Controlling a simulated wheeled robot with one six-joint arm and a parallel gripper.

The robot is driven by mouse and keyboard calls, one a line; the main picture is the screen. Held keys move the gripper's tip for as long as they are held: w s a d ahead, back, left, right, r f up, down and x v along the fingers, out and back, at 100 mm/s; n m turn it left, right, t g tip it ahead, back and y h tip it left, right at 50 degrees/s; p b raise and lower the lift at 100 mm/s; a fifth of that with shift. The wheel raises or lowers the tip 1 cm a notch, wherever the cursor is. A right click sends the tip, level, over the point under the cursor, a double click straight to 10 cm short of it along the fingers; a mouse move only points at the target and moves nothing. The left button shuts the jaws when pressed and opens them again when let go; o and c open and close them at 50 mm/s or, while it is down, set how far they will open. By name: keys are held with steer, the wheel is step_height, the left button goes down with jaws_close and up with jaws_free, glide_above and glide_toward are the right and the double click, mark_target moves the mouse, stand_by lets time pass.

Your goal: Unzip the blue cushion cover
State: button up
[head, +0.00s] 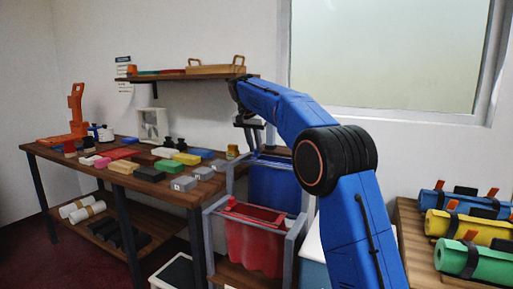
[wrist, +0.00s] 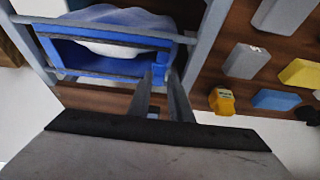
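The blue cushion cover (head: 273,186) hangs in a grey frame to the right of the long table. In the wrist view, the blue cover (wrist: 95,66) shows a long gap along its top, with blue edges and pale white filling (wrist: 115,20) inside. A small blue zip pull (wrist: 158,74) sits at the right end of this gap. My gripper (head: 255,140) is above the cover, and its two fingers (wrist: 161,86) reach down on either side of the pull. The fingers look closed on it, though the contact itself is small and partly hidden.
A red cover (head: 255,245) hangs in a nearer frame. The table (head: 60,155) on the left holds several coloured swatch blocks and a yellow item (wrist: 221,101) near the frame. A shelf (head: 140,79) is on the wall behind my arm. Rolled mats (head: 475,262) lie at right.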

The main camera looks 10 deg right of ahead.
steer(key=shift+o, duration=1.2)
steer(key=shift+a, duration=0.2)
steer(key=shift+r, duration=0.1)
steer(key=v, duration=1.7)
steer(key=shift+r, duration=0.1)
